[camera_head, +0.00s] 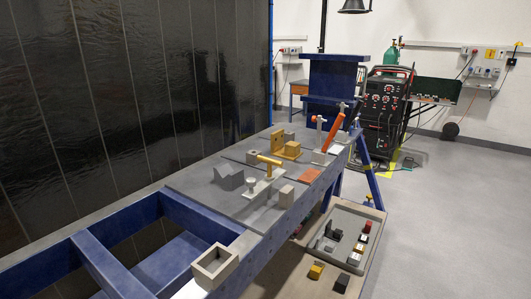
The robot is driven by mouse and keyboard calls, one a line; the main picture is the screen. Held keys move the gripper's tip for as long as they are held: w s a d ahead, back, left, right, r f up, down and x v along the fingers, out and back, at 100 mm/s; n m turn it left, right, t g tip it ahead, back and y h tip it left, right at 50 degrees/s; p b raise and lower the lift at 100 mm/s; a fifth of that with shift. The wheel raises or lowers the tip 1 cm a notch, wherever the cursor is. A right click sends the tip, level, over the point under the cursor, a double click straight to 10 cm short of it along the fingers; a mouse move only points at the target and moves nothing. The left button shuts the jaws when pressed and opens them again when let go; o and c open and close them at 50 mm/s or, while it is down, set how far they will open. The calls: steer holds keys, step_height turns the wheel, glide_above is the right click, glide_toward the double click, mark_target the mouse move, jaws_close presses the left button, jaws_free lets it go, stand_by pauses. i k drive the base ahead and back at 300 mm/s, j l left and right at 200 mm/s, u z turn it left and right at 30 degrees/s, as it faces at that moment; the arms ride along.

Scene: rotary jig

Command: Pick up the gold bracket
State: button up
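The gold bracket (278,142) stands on the grey plate toward the far end of the blue workbench. It has an upright plate with dark holes and a lower block-like part on its right side. It looks upright, and nothing is seen holding it. My gripper is not in view.
A clamp with a gold handle (269,160) stands in front of the bracket, and a clamp with an orange-red handle (333,131) stands right of it. A grey V-block (228,178), small blocks and an orange-red plate (310,174) are nearby. A tray (372,212) of small parts sits lower right.

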mark_target(291, 151)
steer(key=i+l+u, duration=0.1)
steer(key=u, duration=0.85)
steer(key=i+l+u, duration=0.15)
steer(key=l+u, duration=0.2)
steer(key=i+l+u, duration=0.1)
steer(key=l+u, duration=0.2)
steer(key=l, duration=0.3)
steer(key=l+u, duration=0.35)
steer(key=l, duration=0.15)
